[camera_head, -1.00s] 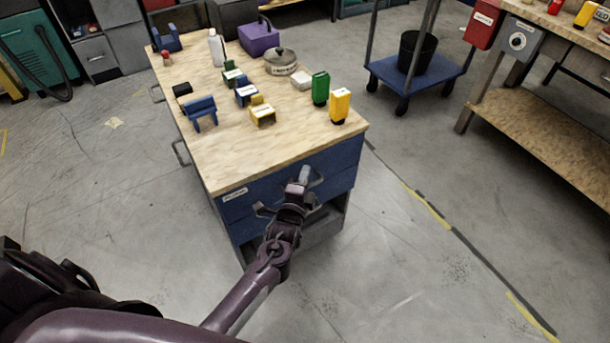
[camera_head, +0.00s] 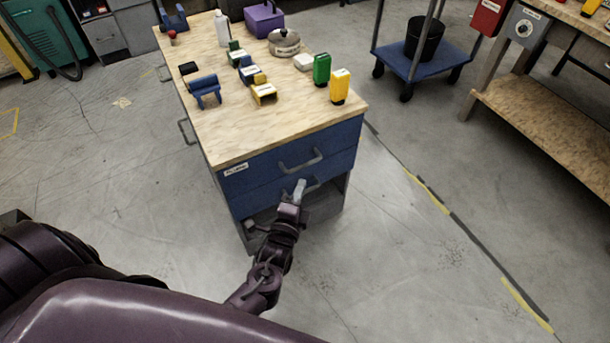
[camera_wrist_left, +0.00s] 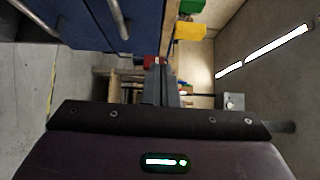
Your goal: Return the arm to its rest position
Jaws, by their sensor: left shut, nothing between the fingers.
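My left arm comes in from the lower left in the head view. Its gripper (camera_head: 299,190) is shut and empty, in front of the blue drawer cabinet (camera_head: 262,184) and below the upper drawer handle (camera_head: 301,162). In the left wrist view the closed fingers (camera_wrist_left: 155,82) show in the middle, with nothing between them. Cabinet fronts and handle bars show at the upper left there. The head view does not show clearly how far the gripper is from the lower drawer front. My right gripper is not in view.
The wooden cabinet top (camera_head: 240,135) holds a yellow container (camera_head: 340,87), a green container (camera_head: 322,69), a pot (camera_head: 284,42) and several small blocks. A blue cart (camera_head: 425,66) stands behind to the right. A workbench (camera_head: 540,115) is at the far right. Open floor lies between.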

